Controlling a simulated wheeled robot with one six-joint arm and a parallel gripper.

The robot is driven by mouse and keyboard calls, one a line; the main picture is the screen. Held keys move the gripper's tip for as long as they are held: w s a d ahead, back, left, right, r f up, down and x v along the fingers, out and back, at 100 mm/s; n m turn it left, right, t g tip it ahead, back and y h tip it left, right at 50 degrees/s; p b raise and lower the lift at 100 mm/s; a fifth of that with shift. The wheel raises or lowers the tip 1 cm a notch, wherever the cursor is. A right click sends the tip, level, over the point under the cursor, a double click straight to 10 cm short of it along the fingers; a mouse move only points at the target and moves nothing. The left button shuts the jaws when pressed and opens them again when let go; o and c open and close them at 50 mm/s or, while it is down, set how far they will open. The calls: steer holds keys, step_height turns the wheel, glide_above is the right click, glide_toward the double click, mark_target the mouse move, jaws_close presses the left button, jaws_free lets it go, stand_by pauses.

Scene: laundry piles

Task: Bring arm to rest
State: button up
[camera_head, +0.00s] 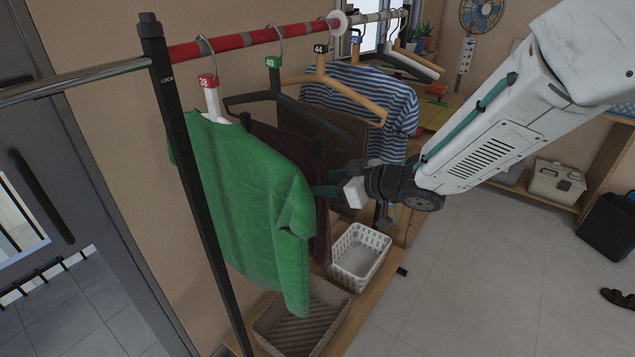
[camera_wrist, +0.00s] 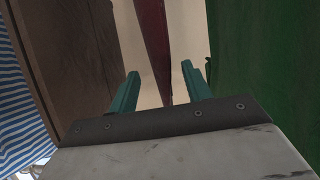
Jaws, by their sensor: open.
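My arm reaches in from the upper right in the head view. My gripper (camera_head: 322,191) is at the clothes rack, beside the green shirt (camera_head: 245,190) and in front of dark hanging garments. In the wrist view my gripper's two teal fingers (camera_wrist: 157,90) stand apart with nothing between them in their grasp. A dark red garment (camera_wrist: 155,45) hangs beyond the fingers, seen edge-on. The green shirt (camera_wrist: 265,70) is close on the right and a brown garment (camera_wrist: 70,60) close on the left. The fingertips are partly hidden in the head view.
The rack's red rail (camera_head: 250,40) carries several numbered hangers, including a black one (camera_head: 280,100). A blue-striped shirt (camera_head: 365,105) hangs farther along. A white basket (camera_head: 360,257) and a woven basket (camera_head: 300,320) stand below. The floor (camera_head: 480,270) to the right is largely clear.

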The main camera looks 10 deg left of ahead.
steer(key=w+d+r+m+t+h, duration=0.1)
steer(key=d+r+m+t+h, duration=0.2)
steer(key=d, duration=0.6)
steer(key=w+d+r+m+t+h, duration=0.2)
steer(key=d+r+h, duration=0.25)
steer(key=d, duration=0.55)
steer(key=s+d+r+m+h, duration=0.2)
steer(key=s+d+m+h, duration=0.25)
steer(key=d, duration=0.65)
steer(key=s+d+m+g+h, duration=0.25)
steer(key=s+d+g, duration=0.4)
steer(key=s, duration=0.75)
steer(key=s+d+m+g+y, duration=0.1)
steer(key=s+m+g+y, duration=0.1)
steer(key=s, duration=1.2)
steer(key=shift+s, duration=0.25)
